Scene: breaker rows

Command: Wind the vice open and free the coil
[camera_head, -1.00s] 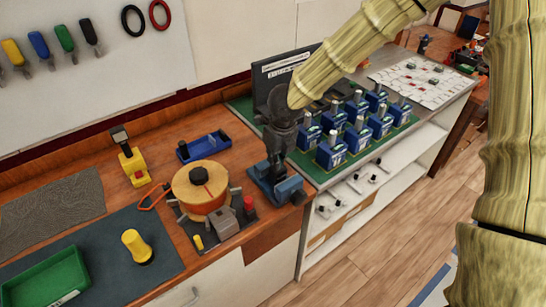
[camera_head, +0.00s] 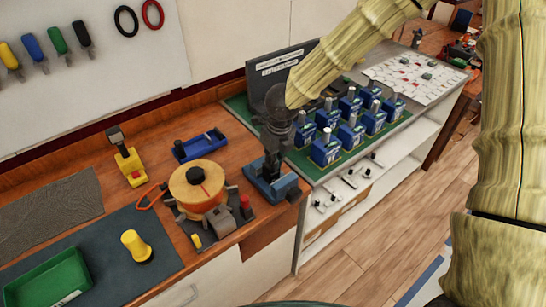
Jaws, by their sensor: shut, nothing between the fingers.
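A blue vice (camera_head: 285,190) stands at the bench's right front edge. My dark gripper (camera_head: 271,172) comes down over it with its fingers shut and empty, and hides part of the vice. I cannot tell whether the fingers touch it. No coil can be made out between the vice jaws, which are mostly hidden. A round, orange-brown drum (camera_head: 196,187), which may be a wound coil, sits left of the vice among grey blocks on a dark plate.
Several blue breakers (camera_head: 325,150) stand in rows on green at the right. Bench between the drum and vice is narrow.

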